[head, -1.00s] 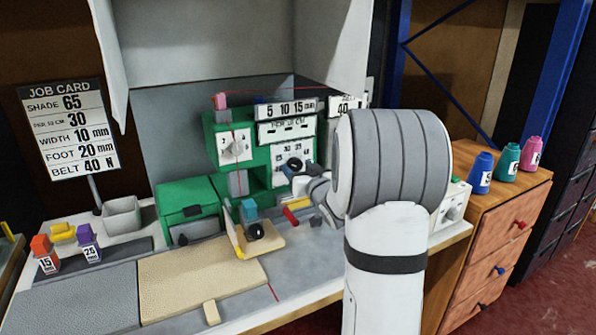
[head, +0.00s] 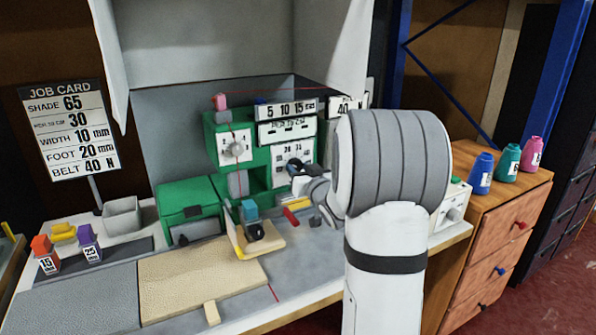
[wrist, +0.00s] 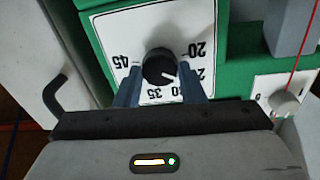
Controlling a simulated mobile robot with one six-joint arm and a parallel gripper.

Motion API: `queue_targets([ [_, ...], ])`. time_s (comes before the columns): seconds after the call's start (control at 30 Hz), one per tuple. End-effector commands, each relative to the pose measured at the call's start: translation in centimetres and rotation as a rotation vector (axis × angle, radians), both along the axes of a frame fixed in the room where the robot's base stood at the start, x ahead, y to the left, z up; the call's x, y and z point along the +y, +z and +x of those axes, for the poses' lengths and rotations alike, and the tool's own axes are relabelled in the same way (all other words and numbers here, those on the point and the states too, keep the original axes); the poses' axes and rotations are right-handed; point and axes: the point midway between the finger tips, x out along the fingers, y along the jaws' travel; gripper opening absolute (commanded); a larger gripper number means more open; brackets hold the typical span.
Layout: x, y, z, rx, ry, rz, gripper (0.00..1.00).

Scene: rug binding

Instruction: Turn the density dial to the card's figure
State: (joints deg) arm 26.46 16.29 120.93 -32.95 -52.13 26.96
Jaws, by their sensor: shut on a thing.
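The job card (head: 70,130) at the left of the head view reads 30 per 10 cm. The density dial is a black round knob (wrist: 158,66) on a white plate (wrist: 120,30) of the green machine. In the wrist view its figures are upside down; 20, 30, 35 and 45 are readable. The knob's white mark points to the lower right, apparently between the partly hidden figure beside 20 and the 30. My gripper (wrist: 160,76) is shut on the knob, a finger on each side. In the head view my wrist partly covers the dial plate (head: 281,155).
The green machine (head: 220,125) has another white dial (head: 236,147) to the left and a 5-10-15 mm scale (head: 285,109) above. Cones (head: 482,172) stand on the drawer cabinet at the right.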

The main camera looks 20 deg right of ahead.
Motion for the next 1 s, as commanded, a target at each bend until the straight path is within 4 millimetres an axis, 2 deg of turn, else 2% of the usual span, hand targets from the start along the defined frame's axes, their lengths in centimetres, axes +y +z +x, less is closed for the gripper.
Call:
queue_targets([
  [0.17,0.04,0.11,0.03,0.003,0.003,0.067,0.13],
  [0.7,-0.12,0.23,0.01,0.017,0.001,0.474,0.13],
  [1.0,-0.17,0.13,0.02,0.022,0.001,0.628,0.13],
])
